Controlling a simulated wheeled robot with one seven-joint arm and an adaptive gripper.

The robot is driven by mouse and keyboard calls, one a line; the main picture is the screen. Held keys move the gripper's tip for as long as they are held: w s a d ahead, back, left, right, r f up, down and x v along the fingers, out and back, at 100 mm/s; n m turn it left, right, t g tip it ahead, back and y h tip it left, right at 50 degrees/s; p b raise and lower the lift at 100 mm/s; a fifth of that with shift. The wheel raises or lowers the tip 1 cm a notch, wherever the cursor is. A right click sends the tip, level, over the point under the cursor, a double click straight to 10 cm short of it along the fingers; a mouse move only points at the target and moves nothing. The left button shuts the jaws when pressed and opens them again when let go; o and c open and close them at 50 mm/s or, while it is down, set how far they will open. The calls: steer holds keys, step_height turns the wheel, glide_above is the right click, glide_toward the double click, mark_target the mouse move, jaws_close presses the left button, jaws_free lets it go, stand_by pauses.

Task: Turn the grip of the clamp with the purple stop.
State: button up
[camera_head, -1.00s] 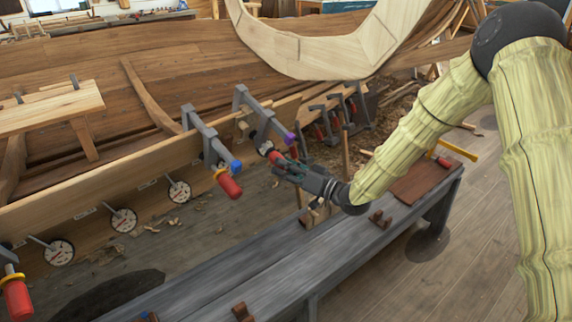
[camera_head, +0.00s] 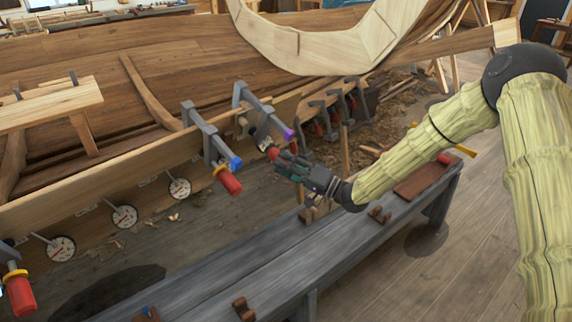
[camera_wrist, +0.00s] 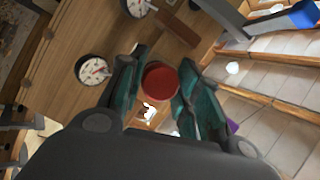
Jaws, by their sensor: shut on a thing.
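The clamp (camera_head: 250,107) with the purple stop (camera_head: 289,134) hangs on the plank edge of the hull. Its red grip (camera_head: 272,153) points toward me, and my gripper (camera_head: 281,158) is shut on it. In the wrist view the round red end of the grip (camera_wrist: 160,84) sits between the two green-padded fingers (camera_wrist: 158,95). A small bit of the purple stop (camera_wrist: 232,127) shows beside the right finger. The fingers hide part of the grip.
A neighbouring clamp with a blue stop (camera_head: 235,163) and red grip (camera_head: 229,182) stands close on the left. A yellow-stopped clamp (camera_head: 17,274) is at far left. Dials (camera_head: 180,188) line the plank. A grey bench (camera_head: 240,265) runs below my arm.

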steer(key=shift+f, duration=0.15)
steer(key=o, duration=1)
steer(key=shift+o, duration=0.2)
steer(key=v, duration=1.2)
